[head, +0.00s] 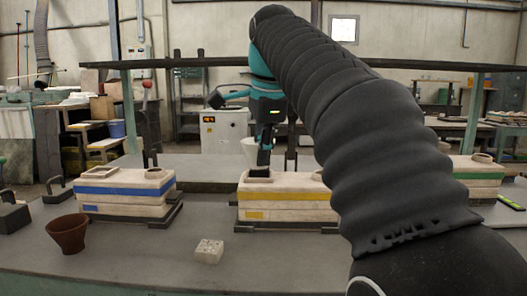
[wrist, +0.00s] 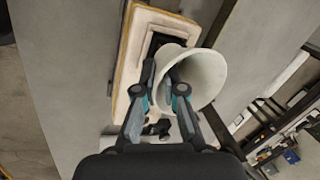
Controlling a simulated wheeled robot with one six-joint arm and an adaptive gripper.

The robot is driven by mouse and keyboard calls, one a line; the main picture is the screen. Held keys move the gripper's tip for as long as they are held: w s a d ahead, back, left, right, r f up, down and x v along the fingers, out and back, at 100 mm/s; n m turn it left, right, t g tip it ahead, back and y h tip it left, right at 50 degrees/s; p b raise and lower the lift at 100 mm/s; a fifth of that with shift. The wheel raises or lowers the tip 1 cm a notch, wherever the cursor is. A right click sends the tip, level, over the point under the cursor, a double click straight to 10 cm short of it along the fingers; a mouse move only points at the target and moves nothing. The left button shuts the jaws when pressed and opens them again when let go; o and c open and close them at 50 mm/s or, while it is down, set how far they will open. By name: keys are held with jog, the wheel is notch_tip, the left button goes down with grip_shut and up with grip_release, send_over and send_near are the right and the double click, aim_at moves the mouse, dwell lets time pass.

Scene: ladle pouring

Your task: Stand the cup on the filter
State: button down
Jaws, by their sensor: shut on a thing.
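A white, flared cup (wrist: 208,72) is held in my gripper (wrist: 165,88); it also shows in the head view (head: 248,146), partly behind the fingers. The fingers are shut on the cup's wall, one seemingly inside the mouth. The cup is near the dark square (wrist: 157,42) on top of the yellow-banded mould (head: 285,214), and hides part of it. I cannot tell whether the cup touches the mould. The dark square may be the filter or an opening. A pale speckled block (head: 208,251) lies on the table in front and may also be a filter.
A brown flared cup (head: 68,233) stands at the front left. A blue-banded mould (head: 125,193) is on the left. A green-banded mould (head: 477,180) is on the right, partly behind my arm. The grey table (head: 150,262) has free room in front.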

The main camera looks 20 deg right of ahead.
dwell(0.3)
jog(key=c, duration=1.2)
grip_release()
jog(key=v, duration=0.7)
jog(key=shift+r, duration=0.2)
jog(key=shift+s, duration=0.15)
